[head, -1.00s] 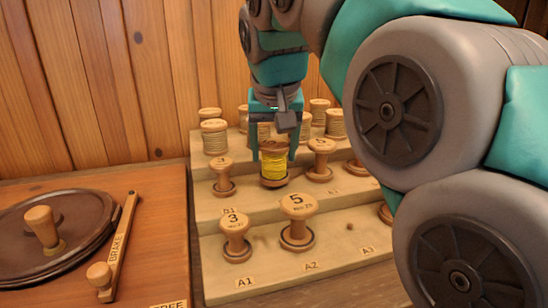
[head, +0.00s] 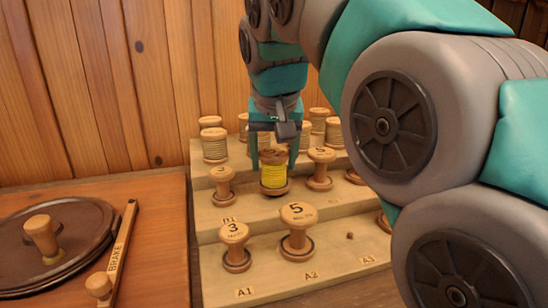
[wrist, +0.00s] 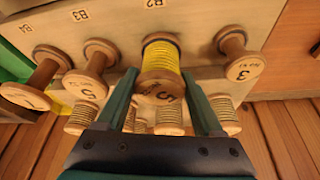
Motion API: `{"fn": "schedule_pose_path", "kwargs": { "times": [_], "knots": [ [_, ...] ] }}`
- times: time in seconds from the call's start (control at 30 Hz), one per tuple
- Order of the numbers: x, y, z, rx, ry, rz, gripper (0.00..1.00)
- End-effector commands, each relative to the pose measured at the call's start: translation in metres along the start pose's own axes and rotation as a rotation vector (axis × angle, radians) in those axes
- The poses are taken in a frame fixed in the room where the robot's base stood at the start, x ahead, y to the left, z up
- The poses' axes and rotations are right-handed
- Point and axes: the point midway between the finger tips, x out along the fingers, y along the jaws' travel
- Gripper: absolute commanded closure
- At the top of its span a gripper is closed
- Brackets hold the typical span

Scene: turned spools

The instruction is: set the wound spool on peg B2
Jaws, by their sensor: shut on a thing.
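The wound spool (head: 274,176), wrapped in yellow thread, is upright in the second place of the middle step, between two bare spools. Its base appears to be on the step, but any peg under it is hidden. My gripper (head: 274,160) is above it, with its fingers on opposite sides of the spool's top. In the wrist view, the same spool (wrist: 161,58) lies between the two fingertips (wrist: 165,90) of my gripper, shut on its top end. The label B2 (wrist: 153,3) is on the step face just past the spool.
Bare spools (head: 222,185) and (head: 320,168) stand close on either side. Spools marked 3 (head: 235,245) and 5 (head: 297,230) stand on the front step. Several tan-thread spools (head: 214,146) fill the back step. A brake lever (head: 118,255) lies on the left bench.

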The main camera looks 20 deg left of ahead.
Motion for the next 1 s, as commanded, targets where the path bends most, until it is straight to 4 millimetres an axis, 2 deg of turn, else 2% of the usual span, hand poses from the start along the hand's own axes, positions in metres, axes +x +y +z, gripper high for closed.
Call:
{"fn": "schedule_pose_path", "kwargs": {
  "times": [1.0],
  "knots": [
    [0.011,0.0,0.005,0.0,-0.001,0.001,0.86]
  ]
}}
